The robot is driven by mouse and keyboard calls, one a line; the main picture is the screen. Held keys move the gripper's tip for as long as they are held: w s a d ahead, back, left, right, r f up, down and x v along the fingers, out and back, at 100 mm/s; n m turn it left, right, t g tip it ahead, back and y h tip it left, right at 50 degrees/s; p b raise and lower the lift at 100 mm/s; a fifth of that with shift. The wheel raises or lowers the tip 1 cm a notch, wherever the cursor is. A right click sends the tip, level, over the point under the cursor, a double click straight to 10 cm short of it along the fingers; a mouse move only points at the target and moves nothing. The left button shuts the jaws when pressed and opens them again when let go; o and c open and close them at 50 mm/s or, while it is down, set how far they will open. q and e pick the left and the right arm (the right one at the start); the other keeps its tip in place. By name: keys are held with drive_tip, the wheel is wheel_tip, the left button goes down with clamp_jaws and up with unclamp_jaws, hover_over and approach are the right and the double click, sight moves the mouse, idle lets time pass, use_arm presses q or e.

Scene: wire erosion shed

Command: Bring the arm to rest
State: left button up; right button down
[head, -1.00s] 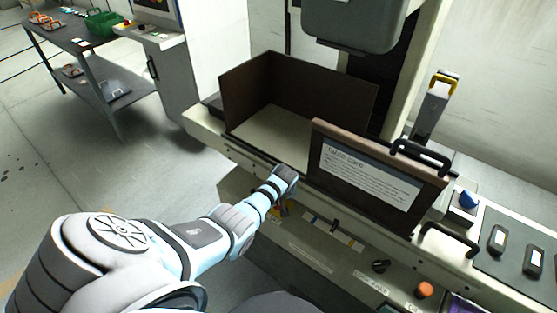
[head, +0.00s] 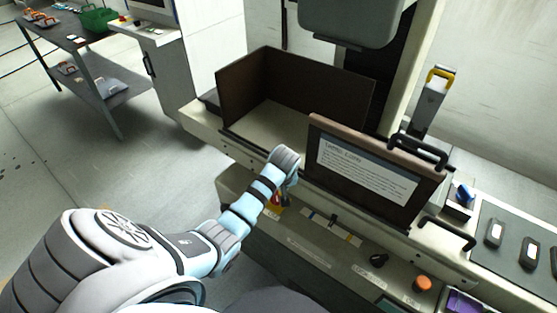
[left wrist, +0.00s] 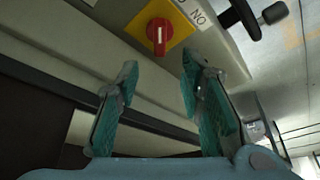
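My left arm reaches in from the left in the head view, with its wrist in front of the machine's front ledge. In the head view the gripper itself is hidden behind the wrist. In the left wrist view my left gripper (left wrist: 158,95) shows two teal-padded fingers spread apart with nothing between them. A red rotary switch on a yellow plate (left wrist: 159,34) lies beyond the fingertips, apart from them. The switch is mostly hidden by the wrist in the head view. My right gripper is not in view.
The machine has a brown-walled bay (head: 312,80) and an upright panel with a text sign (head: 366,172). Black handles, a blue knob (head: 465,193) and an orange button (head: 422,284) sit to the right. A shelf table (head: 60,38) stands at the back left, with open floor before it.

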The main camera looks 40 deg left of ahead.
use_arm(q)
drive_tip(key=v, duration=0.3)
drive_tip(key=shift+r, duration=0.15)
drive_tip(key=s+d+f+m+h, duration=0.1)
drive_tip(key=s+d+m, duration=0.2)
drive_tip(key=s, duration=0.6)
drive_tip(key=s+d+f+m+h, duration=0.1)
drive_tip(key=s+d+m, duration=0.25)
drive_tip(key=s, duration=0.45)
drive_tip(key=s+d+m, duration=0.3)
drive_tip(key=s+m, duration=0.1)
drive_tip(key=s, duration=0.5)
drive_tip(key=s+d+f+b+x, duration=0.1)
drive_tip(key=s+d+x, duration=0.1)
drive_tip(key=x, duration=1)
drive_tip(key=s+a+f+g+b, duration=0.1)
drive_tip(key=s+f, duration=0.7)
drive_tip(key=f, duration=0.3)
drive_tip(key=s+a+f+g+b, duration=0.1)
drive_tip(key=s+f, duration=0.7)
drive_tip(key=f, duration=0.3)
drive_tip(key=shift+a+n+h, duration=0.3)
drive_tip(key=shift+a+n, duration=0.05)
drive_tip(key=shift+a, duration=0.05)
